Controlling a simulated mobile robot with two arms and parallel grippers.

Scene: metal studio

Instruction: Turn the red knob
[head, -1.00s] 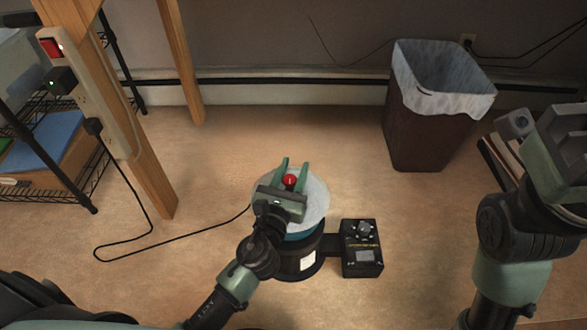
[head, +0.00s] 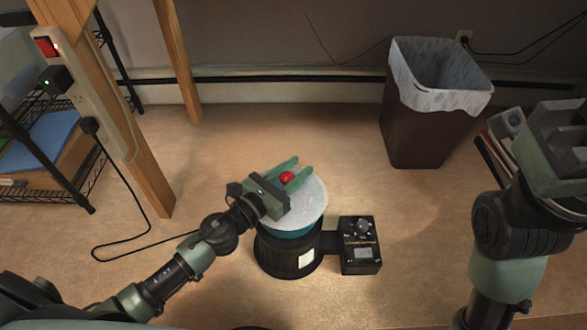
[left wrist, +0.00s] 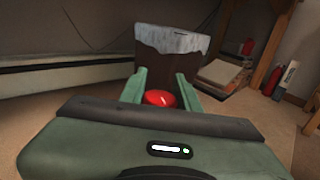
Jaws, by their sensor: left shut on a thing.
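The red knob (head: 287,176) is a small round piece on top of a pale round disc (head: 313,212). The disc caps a dark cylinder-shaped device (head: 282,262) on the floor. My left gripper (head: 302,165) is shut on the red knob, with one green finger on each side. In the left wrist view the red knob (left wrist: 159,98) shows between the two fingers of my left gripper (left wrist: 160,73). My right gripper (head: 562,140) is raised at the right edge, away from the knob, and its fingers do not show clearly.
A black control box (head: 361,246) is joined to the device's right side. A lined bin (head: 415,130) stands at the back right. A wooden post (head: 143,170) carries a power strip (head: 90,95) at left, beside a wire shelf (head: 50,180). A black cord lies on the floor.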

